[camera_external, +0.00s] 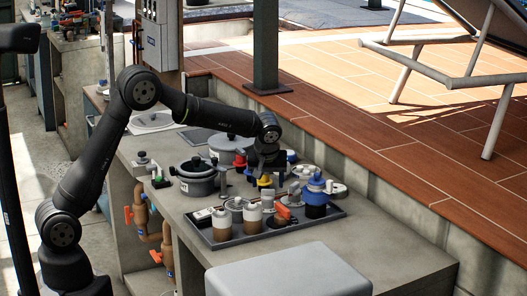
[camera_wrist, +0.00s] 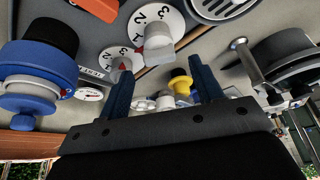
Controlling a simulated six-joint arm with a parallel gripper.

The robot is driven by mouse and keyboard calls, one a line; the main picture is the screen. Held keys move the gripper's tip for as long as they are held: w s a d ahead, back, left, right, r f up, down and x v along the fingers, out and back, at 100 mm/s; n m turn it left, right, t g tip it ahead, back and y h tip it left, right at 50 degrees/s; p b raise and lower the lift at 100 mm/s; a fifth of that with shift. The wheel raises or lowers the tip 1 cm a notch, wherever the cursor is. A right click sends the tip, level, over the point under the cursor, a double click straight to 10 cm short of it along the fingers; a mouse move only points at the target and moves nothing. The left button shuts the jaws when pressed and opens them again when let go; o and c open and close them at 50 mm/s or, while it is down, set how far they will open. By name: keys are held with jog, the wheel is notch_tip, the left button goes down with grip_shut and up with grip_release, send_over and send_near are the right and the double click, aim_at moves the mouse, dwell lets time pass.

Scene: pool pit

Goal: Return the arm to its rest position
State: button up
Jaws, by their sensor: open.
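My gripper (camera_external: 265,170) hangs at the end of my black arm over the back part of the grey counter, above a cluster of small parts. In the wrist view my gripper (camera_wrist: 160,85) shows two blue fingers standing apart with nothing between them. A yellow-topped part (camera_wrist: 180,82) and a white knob on a numbered dial (camera_wrist: 157,42) appear beyond the fingers, apart from them. A blue-capped dark part (camera_external: 315,193) stands to the right of my gripper, and it shows large at the left in the wrist view (camera_wrist: 38,70).
A dark tray (camera_external: 330,217) holds jars and several fittings at the counter's front. A grey box (camera_external: 287,272) is in the foreground. A dark green post (camera_external: 265,45) rises behind. The counter's right end (camera_external: 400,262) is bare.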

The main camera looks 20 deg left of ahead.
aim_at(268, 190)
jog(key=v, duration=1.4)
jog(key=x, duration=1.7)
jog(key=shift+f, duration=0.2)
jog(key=shift+a+r+m+h, duration=0.15)
jog(key=shift+r+m+h, duration=0.15)
jog(key=shift+m, duration=0.5)
jog(key=m+h, duration=0.1)
jog(key=m, duration=0.2)
jog(key=shift+a+m+g+h, duration=0.2)
jog(key=shift+m+h, duration=0.5)
jog(key=shift+m, duration=1.1)
jog(key=shift+m+g+h, duration=0.3)
jog(key=shift+m+h, duration=0.4)
jog(key=shift+m, duration=1.1)
jog(key=shift+v, duration=1)
